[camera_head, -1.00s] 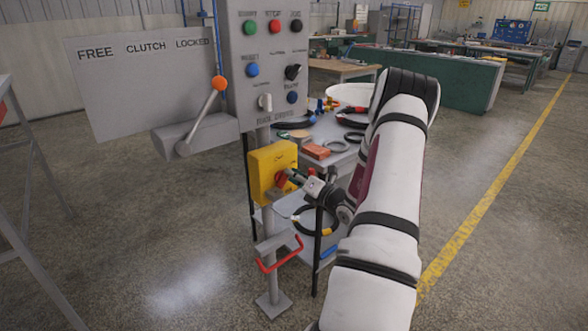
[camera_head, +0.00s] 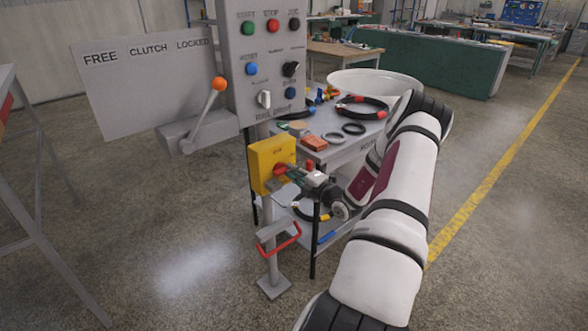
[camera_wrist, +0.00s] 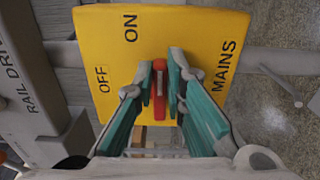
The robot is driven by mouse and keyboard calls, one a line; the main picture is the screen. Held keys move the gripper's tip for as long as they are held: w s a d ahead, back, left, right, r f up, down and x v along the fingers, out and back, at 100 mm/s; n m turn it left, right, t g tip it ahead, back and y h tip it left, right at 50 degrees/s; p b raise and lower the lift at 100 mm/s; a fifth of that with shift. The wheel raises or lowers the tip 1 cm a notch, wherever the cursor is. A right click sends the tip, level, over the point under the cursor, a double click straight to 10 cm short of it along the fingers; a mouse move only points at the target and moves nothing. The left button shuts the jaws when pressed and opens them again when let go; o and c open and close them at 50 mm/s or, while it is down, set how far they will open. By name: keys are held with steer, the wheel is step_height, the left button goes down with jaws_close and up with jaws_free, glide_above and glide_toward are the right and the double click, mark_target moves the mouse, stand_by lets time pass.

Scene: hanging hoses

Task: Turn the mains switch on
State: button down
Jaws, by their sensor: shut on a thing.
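The mains switch is a yellow box (camera_head: 262,162) on a grey post, with a red handle (camera_head: 280,170) on its front. In the wrist view the yellow plate (camera_wrist: 205,22) reads OFF, ON and MAINS, with the lettering turned sideways. The red handle (camera_wrist: 160,72) stands upright in that picture, its upper end towards the edge beside ON, not towards OFF. My gripper (camera_head: 286,173) reaches the box from the right. In the wrist view its teal-padded fingers (camera_wrist: 160,90) are shut on the red handle, one on each side.
Above is a grey control panel (camera_head: 262,110) with coloured buttons. Left of it is a clutch lever with an orange knob (camera_head: 219,84). A red bar handle (camera_head: 280,247) sits low on the post. A cart (camera_head: 352,148) with hoses stands close behind.

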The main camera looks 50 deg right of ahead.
steer(key=shift+f+m, duration=0.15)
steer(key=shift+m, duration=0.15)
steer(key=c, duration=1.6)
jaws_free()
steer(key=shift+c, duration=0.2)
steer(key=v, duration=1.2)
